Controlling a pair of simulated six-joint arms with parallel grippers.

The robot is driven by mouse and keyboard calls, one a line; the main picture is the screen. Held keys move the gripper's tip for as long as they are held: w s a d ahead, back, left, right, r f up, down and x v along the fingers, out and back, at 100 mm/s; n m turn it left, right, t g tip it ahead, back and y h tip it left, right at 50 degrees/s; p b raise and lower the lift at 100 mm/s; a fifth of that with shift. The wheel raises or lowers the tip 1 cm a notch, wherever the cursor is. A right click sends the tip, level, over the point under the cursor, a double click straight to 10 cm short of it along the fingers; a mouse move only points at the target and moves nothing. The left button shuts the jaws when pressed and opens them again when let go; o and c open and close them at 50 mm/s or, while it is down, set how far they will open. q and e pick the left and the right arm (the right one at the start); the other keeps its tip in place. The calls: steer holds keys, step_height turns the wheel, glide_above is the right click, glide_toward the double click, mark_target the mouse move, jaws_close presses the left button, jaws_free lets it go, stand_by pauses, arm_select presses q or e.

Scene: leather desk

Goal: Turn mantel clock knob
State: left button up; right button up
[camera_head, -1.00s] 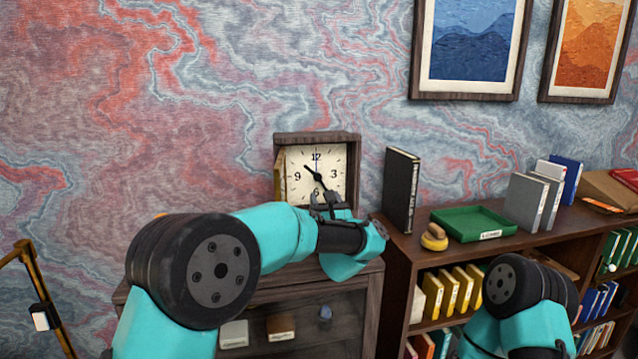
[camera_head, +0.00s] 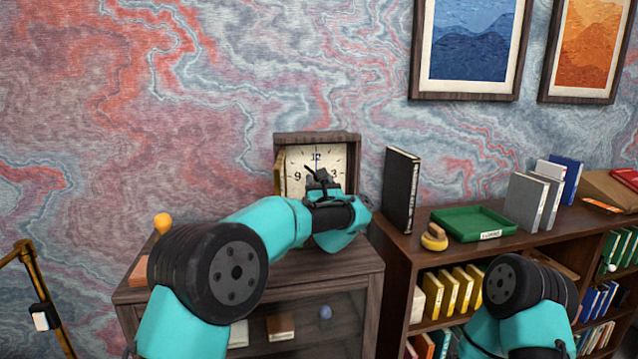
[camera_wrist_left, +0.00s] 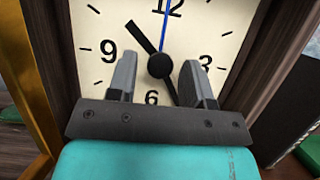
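The mantel clock (camera_head: 292,138) is a dark wooden box with a white face, standing on the cabinet against the wall. A brass-edged door (camera_head: 279,172) stands open at its left side. The round black knob (camera_wrist_left: 160,66) is at the centre of the face, with black hands and a thin blue hand. My left gripper (camera_head: 319,178) is in front of the face and hides its middle in the head view. In the left wrist view my left gripper (camera_wrist_left: 160,78) is open, its fingers on either side below the knob; contact cannot be seen. My right gripper is out of view.
The wooden cabinet top (camera_head: 345,264) lies under my left arm. An upright black book (camera_head: 400,190), a yellow-handled round object (camera_head: 434,238) and a green tray (camera_head: 474,222) stand on the shelf to the right. An orange-yellow knob-like object (camera_head: 162,222) is at the left.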

arm_select(q)
jaws_close()
steer(key=shift+m+h, duration=0.4)
steer(key=shift+m, duration=0.3)
steer(key=m+h, duration=0.1)
steer(key=m, duration=0.2)
steer(key=shift+a+m+h, duration=0.15)
steer(key=shift+m+h, duration=0.25)
steer(key=shift+r+m+h, duration=0.1)
steer(key=shift+m+h, duration=1.1)
steer(key=shift+m, duration=1.2)
steer(key=shift+o, duration=0.8)
jaws_free()
steer(key=shift+s, duration=0.15)
